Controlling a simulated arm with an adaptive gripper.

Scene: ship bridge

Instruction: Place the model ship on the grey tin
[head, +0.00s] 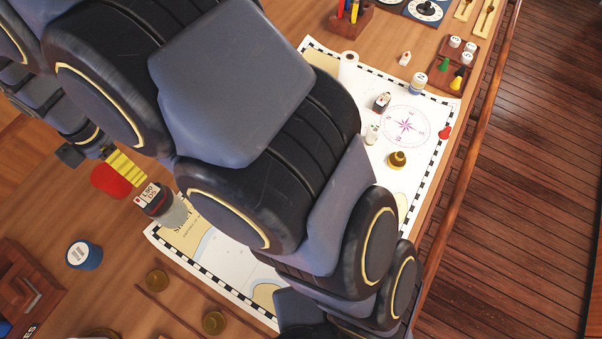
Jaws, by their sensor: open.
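A small dark object with white and red parts (381,102), which looks like the model ship, sits on the white chart beside the pink compass rose. A grey cylinder (174,214), possibly the grey tin, stands at the chart's left edge, next to a dark piece labelled LSR (150,195). My arm crosses the middle of the view and hides much of the chart. My gripper (88,154) shows only in part at the left, beyond the wrist. It is open, above the table near a red object (108,181), away from the ship. Its fingertips are hard to make out.
A yellow striped piece (127,168) lies by the red object. A blue tin (84,255) and brass pieces (213,322) are at lower left. A wooden rail (481,110) edges the table.

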